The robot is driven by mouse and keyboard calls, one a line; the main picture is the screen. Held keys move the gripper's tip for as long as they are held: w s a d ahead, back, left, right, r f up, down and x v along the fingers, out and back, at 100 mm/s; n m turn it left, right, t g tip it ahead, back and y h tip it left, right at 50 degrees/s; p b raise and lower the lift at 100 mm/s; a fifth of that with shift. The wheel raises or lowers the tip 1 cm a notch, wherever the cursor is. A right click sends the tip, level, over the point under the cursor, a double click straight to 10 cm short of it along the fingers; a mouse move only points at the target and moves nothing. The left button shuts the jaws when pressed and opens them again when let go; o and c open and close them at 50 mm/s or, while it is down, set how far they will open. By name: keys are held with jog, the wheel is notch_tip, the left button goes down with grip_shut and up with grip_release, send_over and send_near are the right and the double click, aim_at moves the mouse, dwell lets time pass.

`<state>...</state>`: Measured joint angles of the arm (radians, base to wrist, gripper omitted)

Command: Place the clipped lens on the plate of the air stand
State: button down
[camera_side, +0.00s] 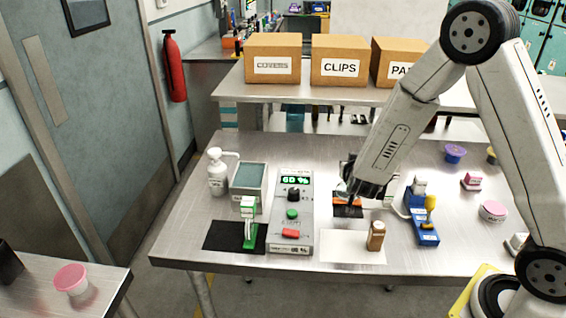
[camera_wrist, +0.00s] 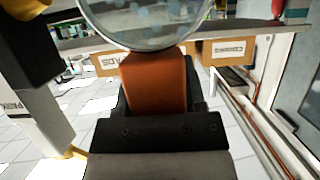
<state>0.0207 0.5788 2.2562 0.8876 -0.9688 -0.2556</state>
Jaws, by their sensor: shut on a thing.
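My gripper (camera_side: 354,196) is over the middle of the steel table, to the right of the grey control box. In the wrist view it is shut on the orange clip (camera_wrist: 156,82) of the clipped lens. The round clear lens (camera_wrist: 145,22) sits at the far end of the clip and is cut off by the top edge. In the side view the lens cannot be made out at the gripper. An orange and black item (camera_side: 346,206) shows just below and beside the fingertips. I cannot tell for sure which item is the air stand or its plate.
The control box (camera_side: 291,212) reads 60 %. A green and white device (camera_side: 249,232) stands on a black mat at left. A brown bottle (camera_side: 376,236) stands on a white sheet (camera_side: 340,246). A blue holder (camera_side: 424,228) is right of the gripper. Cardboard boxes (camera_side: 273,59) stand behind.

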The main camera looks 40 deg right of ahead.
jog(key=shift+c, duration=0.9)
grip_release()
jog(key=shift+f, duration=0.15)
jog(key=v, duration=1.2)
jog(key=shift+r, duration=0.25)
